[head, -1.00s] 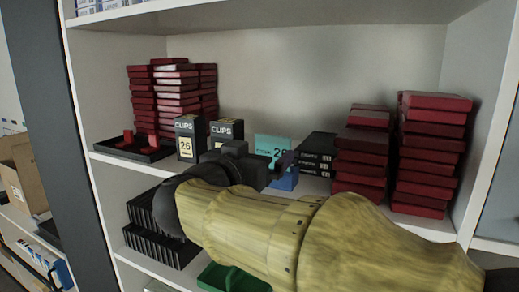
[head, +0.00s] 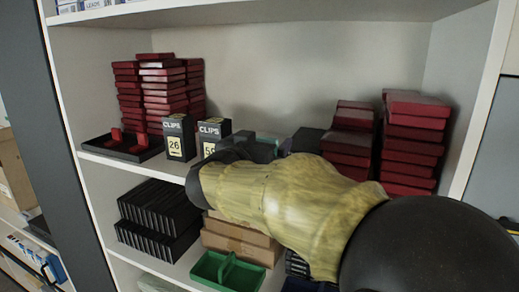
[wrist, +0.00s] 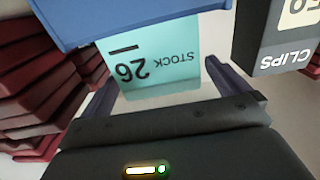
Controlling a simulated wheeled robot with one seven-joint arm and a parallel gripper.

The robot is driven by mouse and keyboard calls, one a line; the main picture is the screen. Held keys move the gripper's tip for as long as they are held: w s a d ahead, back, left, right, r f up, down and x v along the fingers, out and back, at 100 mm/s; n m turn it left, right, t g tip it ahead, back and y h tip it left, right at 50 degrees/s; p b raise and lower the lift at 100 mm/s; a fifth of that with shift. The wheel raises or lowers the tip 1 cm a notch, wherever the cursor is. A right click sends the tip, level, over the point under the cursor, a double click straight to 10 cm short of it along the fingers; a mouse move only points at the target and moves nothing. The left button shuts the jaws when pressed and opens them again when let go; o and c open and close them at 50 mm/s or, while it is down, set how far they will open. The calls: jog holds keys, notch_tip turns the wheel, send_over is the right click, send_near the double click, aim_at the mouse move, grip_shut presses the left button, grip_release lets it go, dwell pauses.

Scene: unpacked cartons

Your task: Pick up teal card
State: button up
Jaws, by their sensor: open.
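The teal card (wrist: 155,68), printed "STOCK 26", appears upside down in the wrist view, with its base in a blue holder (wrist: 140,14). My gripper (wrist: 160,76) is open, with one dark finger on each side of the card in that view; I cannot tell whether either touches it. In the head view my gripper and arm hide most of the card, and only a sliver of teal (head: 268,141) shows behind them on the shelf.
Black CLIPS boxes (head: 179,138) stand just left of my gripper; one box (wrist: 280,35) is close in the wrist view. Stacks of red boxes (head: 408,145) rise to the right and back left. A black tray (head: 97,146) sits at left.

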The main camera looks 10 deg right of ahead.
jog(key=shift+x, duration=0.95)
jog(key=c, duration=1)
